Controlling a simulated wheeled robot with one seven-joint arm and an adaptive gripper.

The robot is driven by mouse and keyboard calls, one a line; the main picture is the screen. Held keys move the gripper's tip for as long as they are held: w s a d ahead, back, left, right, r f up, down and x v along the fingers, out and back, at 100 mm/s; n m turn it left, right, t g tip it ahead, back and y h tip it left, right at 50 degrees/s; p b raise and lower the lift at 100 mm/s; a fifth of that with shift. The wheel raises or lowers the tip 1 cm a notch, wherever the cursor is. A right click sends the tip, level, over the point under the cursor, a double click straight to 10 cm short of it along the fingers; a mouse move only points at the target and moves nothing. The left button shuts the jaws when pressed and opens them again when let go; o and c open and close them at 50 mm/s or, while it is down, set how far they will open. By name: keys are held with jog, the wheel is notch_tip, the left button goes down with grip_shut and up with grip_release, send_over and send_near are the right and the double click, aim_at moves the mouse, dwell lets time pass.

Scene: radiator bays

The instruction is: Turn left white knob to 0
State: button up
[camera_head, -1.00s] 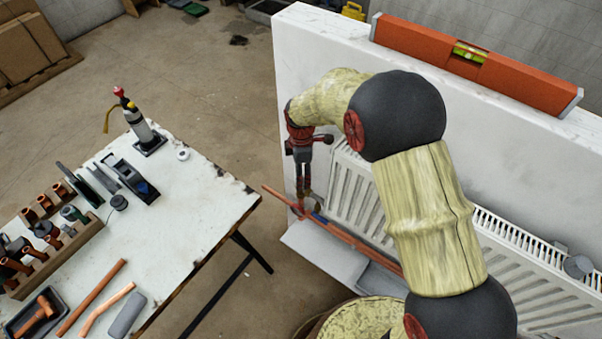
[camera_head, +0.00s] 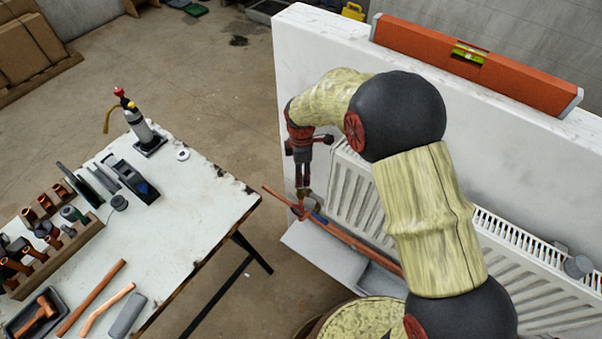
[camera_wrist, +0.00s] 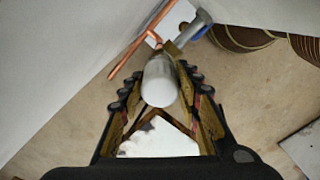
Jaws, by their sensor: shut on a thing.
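The left white knob (camera_wrist: 160,80) is a white cylinder between my gripper's fingers in the wrist view. My gripper (camera_wrist: 162,88) is shut on its sides. The markings on the knob cannot be read. In the head view my gripper (camera_head: 303,190) points down at the left end of the radiator (camera_head: 352,193), by the copper pipe (camera_head: 345,236); the knob is too small and hidden to make out there. A grey-blue fitting (camera_wrist: 190,30) lies just beyond the knob in the wrist view.
An orange spirit level (camera_head: 430,50) lies on top of the white wall (camera_head: 310,50). A worktable (camera_head: 185,215) with tools and copper pieces stands to the left, with a floor gap between. A grey knob (camera_head: 577,266) is at the radiator's right end.

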jog(key=m+p, duration=0.1)
jog(key=m, duration=0.3)
jog(key=shift+r+m+p, duration=0.1)
jog(key=shift+m+p, duration=0.2)
jog(key=shift+p, duration=0.05)
jog(key=m+p, duration=0.1)
jog(key=m, duration=0.3)
jog(key=m+p, duration=0.1)
jog(key=m, duration=0.4)
jog(key=shift+m+p, duration=0.35)
jog(key=shift+m, duration=1.85)
jog(key=o, duration=1.2)
jog(key=shift+c, duration=0.2)
